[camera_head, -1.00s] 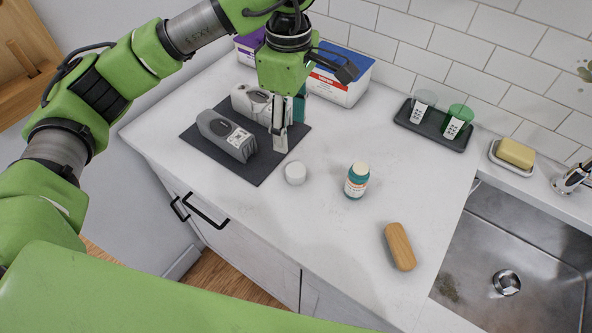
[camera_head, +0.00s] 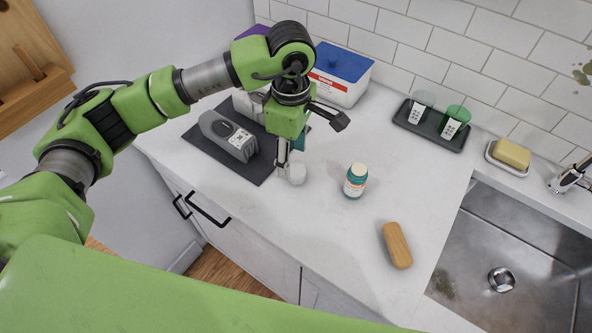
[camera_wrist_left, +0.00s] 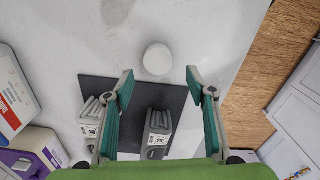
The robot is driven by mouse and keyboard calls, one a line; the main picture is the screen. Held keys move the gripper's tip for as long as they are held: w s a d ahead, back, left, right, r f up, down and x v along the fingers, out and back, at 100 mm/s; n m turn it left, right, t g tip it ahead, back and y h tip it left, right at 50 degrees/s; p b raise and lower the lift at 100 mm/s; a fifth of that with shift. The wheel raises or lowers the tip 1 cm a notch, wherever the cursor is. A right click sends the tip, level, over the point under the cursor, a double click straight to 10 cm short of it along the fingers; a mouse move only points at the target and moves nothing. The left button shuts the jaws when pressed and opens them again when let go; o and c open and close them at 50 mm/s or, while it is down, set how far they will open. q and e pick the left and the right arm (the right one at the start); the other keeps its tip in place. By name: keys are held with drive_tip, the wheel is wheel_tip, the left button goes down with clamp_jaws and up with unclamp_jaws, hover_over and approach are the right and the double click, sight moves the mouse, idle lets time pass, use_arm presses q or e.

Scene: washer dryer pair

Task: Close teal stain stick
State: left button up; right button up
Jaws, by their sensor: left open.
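The teal stain stick (camera_head: 355,184) stands upright on the white counter, with an orange-and-white label and a cream rounded top. A round white cap (camera_head: 298,174) lies apart from it, to its left. My left gripper (camera_head: 288,161) points down close by the cap, on its mat side. In the left wrist view its teal-padded fingers (camera_wrist_left: 160,80) are spread and empty, and the cap (camera_wrist_left: 157,59) shows just past the gap between the fingertips. I cannot tell whether a finger touches it. The right gripper is not in view.
Two grey containers, the nearer one (camera_head: 228,137) clear in view, lie on a dark mat (camera_head: 262,172). A blue-lidded box (camera_head: 340,78) stands behind. A wooden brush (camera_head: 397,245) lies near the sink (camera_head: 510,240). A tray (camera_head: 432,136) holds two cups. Counter between cap and stick is clear.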

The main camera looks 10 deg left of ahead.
sight(296, 170)
use_arm(q)
drive_tip(key=shift+f, duration=0.15)
drive_tip(key=f+p, duration=0.1)
drive_tip(key=f, duration=0.1)
drive_tip(key=d+f+p, duration=0.1)
drive_tip(key=f, duration=0.1)
drive_tip(key=shift+f+p, duration=0.15)
drive_tip(key=shift+p, duration=0.25)
drive_tip(key=shift+a+f, duration=0.1)
drive_tip(key=shift+f, duration=0.2)
drive_tip(key=shift+c, duration=0.4)
drive_tip(key=c, duration=0.7)
